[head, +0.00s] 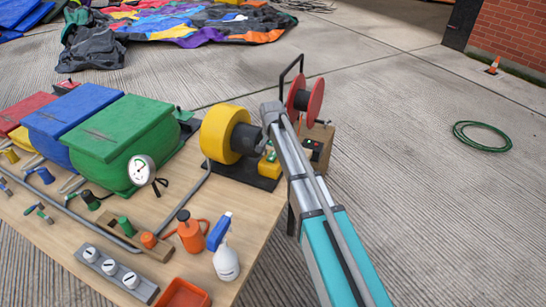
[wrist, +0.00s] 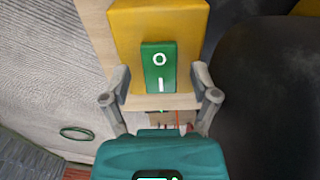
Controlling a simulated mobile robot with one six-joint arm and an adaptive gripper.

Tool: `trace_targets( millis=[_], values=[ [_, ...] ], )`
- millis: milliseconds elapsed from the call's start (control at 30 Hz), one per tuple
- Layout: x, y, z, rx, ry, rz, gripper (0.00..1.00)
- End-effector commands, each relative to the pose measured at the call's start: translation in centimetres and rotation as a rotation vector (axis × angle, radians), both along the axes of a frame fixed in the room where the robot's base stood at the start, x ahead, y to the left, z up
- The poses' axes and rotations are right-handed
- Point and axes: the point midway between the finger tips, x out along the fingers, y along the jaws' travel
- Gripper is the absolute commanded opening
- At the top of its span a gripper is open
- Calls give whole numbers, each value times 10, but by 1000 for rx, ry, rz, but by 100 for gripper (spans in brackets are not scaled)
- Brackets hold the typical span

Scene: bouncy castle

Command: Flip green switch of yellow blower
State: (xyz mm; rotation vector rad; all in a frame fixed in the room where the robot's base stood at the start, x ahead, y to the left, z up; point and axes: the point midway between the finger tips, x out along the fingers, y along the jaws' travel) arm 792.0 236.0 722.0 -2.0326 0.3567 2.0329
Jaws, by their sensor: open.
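The yellow blower (head: 222,132) stands on a dark base near the far right of the wooden table. Its small yellow switch box (head: 268,168) shows beside my arm and is partly hidden by it. In the wrist view the yellow box (wrist: 160,22) carries the green rocker switch (wrist: 159,68), marked with a white O above and a white I below. My gripper (wrist: 161,76) is open, with one finger on each side of the green switch and nothing held between them. I cannot tell whether the fingers touch the box.
A red reel (head: 306,97) and a small control box (head: 318,145) stand right of the blower. Green (head: 118,140) and blue bins, a gauge (head: 141,170), an orange pump bottle (head: 190,232) and a spray bottle (head: 225,255) crowd the table's left and front. A green hose (head: 482,136) lies on the floor.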

Motion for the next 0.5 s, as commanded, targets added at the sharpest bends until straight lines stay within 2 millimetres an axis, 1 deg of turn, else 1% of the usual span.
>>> trace_targets(
  millis=[300, 333, 467, 500],
  values=[
    [0, 0, 0, 0, 0, 0, 77],
    [0, 0, 0, 0, 0, 0, 75],
    [0, 0, 0, 0, 0, 0, 51],
    [0, 0, 0, 0, 0, 0, 44]
  ],
)
